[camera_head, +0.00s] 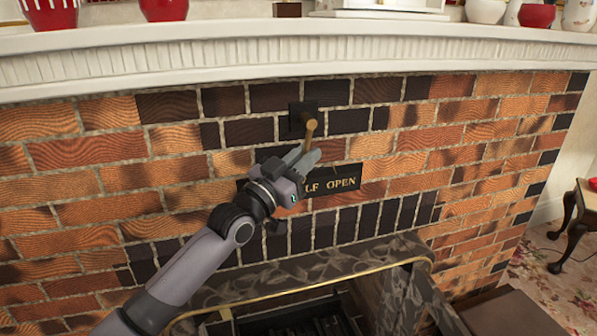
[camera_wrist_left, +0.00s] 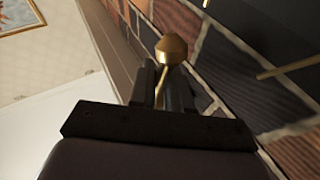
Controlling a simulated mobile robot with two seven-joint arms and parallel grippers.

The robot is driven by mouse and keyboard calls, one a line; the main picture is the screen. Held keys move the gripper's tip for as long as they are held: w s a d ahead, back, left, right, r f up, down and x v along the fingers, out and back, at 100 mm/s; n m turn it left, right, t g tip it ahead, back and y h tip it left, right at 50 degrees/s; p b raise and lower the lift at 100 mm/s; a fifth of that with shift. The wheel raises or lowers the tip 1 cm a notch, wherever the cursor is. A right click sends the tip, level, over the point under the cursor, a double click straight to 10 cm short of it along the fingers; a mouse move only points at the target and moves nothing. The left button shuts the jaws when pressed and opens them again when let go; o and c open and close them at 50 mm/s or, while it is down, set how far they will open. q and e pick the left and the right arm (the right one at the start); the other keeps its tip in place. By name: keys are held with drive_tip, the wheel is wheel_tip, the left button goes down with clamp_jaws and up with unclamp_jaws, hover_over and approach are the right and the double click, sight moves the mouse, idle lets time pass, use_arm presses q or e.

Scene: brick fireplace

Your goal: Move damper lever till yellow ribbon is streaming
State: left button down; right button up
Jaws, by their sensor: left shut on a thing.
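The brass damper lever (camera_head: 310,128) comes out of a black plate (camera_head: 303,108) on the brick wall under the mantel. My left gripper (camera_head: 307,152) is shut on the lever below its round knob. In the left wrist view, the brass knob (camera_wrist_left: 171,49) shows beyond the fingers (camera_wrist_left: 166,78), with the thin rod between them. I cannot make out a yellow ribbon in either view. My right gripper is not in view.
The white mantel (camera_head: 200,60) runs above the lever, with red and white pots on it. Below is the fireplace opening with a dark marble surround (camera_head: 290,275) and gold trim. A small dark wooden table (camera_head: 578,222) stands at the far right.

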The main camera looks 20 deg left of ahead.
use_arm(q)
drive_tip(key=shift+w+d+f+n+t+b, duration=0.25)
drive_tip(key=shift+n+t+b, duration=0.2)
drive_tip(key=shift+b, duration=0.25)
drive_tip(key=shift+w+d+r+n+t+b, duration=0.1)
drive_tip(key=shift+d+n+t+b, duration=0.15)
drive_tip(key=shift+t+b, duration=0.2)
drive_tip(key=c, duration=1.2)
unclamp_jaws()
drive_tip(key=shift+r, duration=0.1)
drive_tip(key=shift+o, duration=0.2)
drive_tip(key=v, duration=0.7)
